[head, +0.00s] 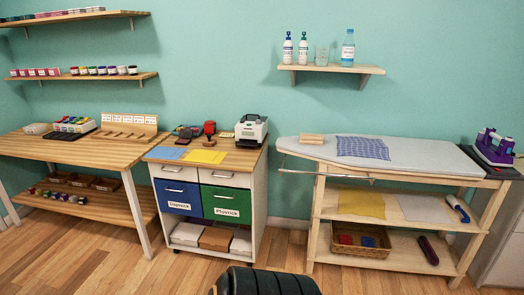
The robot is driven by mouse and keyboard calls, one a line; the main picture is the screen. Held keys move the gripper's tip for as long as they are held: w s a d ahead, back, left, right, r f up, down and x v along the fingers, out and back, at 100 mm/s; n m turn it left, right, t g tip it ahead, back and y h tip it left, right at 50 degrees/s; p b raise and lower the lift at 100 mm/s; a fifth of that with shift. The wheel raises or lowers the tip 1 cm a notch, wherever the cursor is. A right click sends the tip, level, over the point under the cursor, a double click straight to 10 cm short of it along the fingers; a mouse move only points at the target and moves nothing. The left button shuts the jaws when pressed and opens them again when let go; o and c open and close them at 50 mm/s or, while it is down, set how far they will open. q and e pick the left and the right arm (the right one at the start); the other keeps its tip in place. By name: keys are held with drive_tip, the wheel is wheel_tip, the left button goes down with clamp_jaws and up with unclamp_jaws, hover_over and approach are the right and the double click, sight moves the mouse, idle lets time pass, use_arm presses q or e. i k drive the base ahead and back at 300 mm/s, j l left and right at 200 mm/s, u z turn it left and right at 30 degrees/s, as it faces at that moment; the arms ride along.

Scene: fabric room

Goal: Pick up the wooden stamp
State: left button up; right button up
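No clearly wooden-handled stamp can be made out at this distance. A small upright stamp-like object (209,129) with a red upper part stands on the wooden top of the drawer cabinet (237,167). A small dark object (185,135) lies to its left. A light wooden block (312,139) lies at the left end of the ironing board (420,157); I cannot tell whether it is a stamp. Neither of my grippers is in view.
A wooden table (75,150) stands left, and a wall shelf with bottles (330,68) hangs above the ironing board.

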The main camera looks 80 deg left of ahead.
sight(209, 142)
drive_tip(key=u, duration=3.35)
